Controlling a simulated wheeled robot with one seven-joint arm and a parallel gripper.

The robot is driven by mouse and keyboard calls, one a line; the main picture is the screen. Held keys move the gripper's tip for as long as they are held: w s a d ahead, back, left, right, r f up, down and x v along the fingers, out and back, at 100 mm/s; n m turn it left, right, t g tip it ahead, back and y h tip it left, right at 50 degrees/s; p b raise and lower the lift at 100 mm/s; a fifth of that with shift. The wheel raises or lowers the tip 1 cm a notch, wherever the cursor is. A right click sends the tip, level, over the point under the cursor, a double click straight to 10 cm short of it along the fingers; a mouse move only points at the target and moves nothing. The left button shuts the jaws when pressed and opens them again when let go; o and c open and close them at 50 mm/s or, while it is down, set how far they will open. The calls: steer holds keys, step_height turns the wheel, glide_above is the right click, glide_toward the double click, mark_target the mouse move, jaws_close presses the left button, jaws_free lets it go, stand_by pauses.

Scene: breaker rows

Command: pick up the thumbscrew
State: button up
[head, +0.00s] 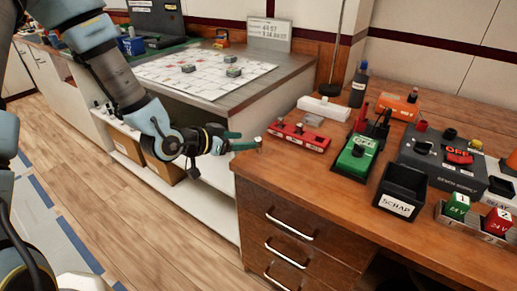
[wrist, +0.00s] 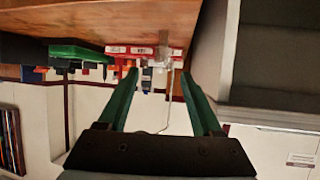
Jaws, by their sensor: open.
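A small tan-and-grey upright piece (head: 258,142), which looks like the thumbscrew, stands near the left front corner of the wooden bench top (head: 290,168). It is too small to make out clearly. My gripper (head: 246,141) reaches in from the left at about bench height, its green fingers pointing at that piece, with the tips close beside it. In the wrist view my gripper (wrist: 158,74) is open, with a gap between the two green fingers. A pale, blurred shape (wrist: 163,53) shows beyond the fingertips; I cannot tell whether it is the thumbscrew.
A red block (head: 298,138) lies just right of the tips, with a green device (head: 355,158) beyond it. A black SCHAP bin (head: 402,184) stands further right. A lower grey counter (head: 215,95) with a white sheet lies behind my arm.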

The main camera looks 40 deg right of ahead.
mark_target(258, 139)
steer(key=shift+p+x, duration=0.95)
steer(key=shift+x, duration=2.9)
steer(key=shift+w+f, duration=0.1)
steer(key=shift+w, duration=0.1)
jaws_close()
